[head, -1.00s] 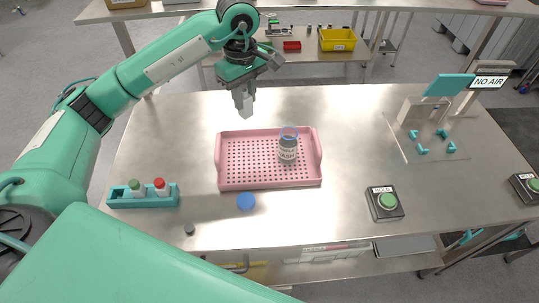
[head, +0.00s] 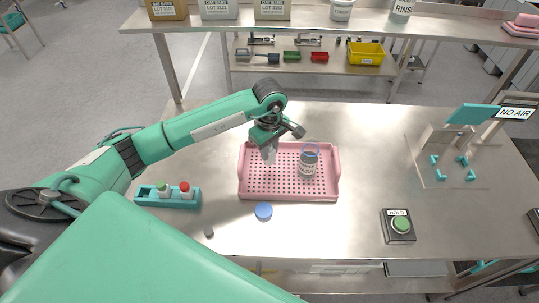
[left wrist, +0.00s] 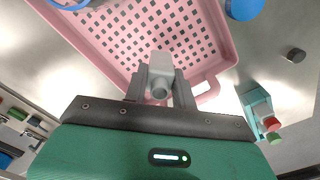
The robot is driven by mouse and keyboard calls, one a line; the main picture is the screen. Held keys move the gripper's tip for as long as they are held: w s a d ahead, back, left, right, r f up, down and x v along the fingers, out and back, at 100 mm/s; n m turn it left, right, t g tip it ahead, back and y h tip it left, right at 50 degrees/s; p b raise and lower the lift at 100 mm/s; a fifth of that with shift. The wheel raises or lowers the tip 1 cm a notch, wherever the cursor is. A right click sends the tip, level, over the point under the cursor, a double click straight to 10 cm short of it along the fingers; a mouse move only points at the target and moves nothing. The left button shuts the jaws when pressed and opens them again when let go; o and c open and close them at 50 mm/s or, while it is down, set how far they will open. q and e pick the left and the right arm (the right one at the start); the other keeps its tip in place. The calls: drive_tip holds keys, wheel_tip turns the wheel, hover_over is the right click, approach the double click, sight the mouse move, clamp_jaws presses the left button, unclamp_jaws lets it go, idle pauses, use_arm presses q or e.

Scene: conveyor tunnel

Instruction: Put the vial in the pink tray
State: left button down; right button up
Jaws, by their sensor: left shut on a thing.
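The pink tray (head: 247,193) lies on the steel table, with a perforated floor; it also fills the upper middle of the left wrist view (left wrist: 205,35). My left gripper (head: 269,152) is over the tray's back part, left of the wash jar, pointing down. It is shut on a small whitish vial (left wrist: 161,70), whose round grey end faces the camera between the fingers in the left wrist view. I cannot tell whether the vial touches the tray floor. My right gripper is not in view.
A wash jar (head: 308,167) stands in the tray's right half. A teal rack (head: 181,203) with red- and green-capped vials is left of the tray. A blue cap (head: 263,211) and a dark cap (head: 209,232) lie in front. A HOLD button box (head: 398,227) is at right.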

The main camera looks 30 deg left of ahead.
sight(269, 160)
use_arm(q)
wheel_tip(269, 160, down, 4)
drive_tip(key=shift+s+r+p, duration=0.1)
drive_tip(key=shift+p, duration=0.55)
drive_tip(key=shift+f, duration=0.35)
drive_tip(key=shift+f+b, duration=0.2)
drive_tip(key=shift+b, duration=0.1)
drive_tip(key=c, duration=1.1)
unclamp_jaws()
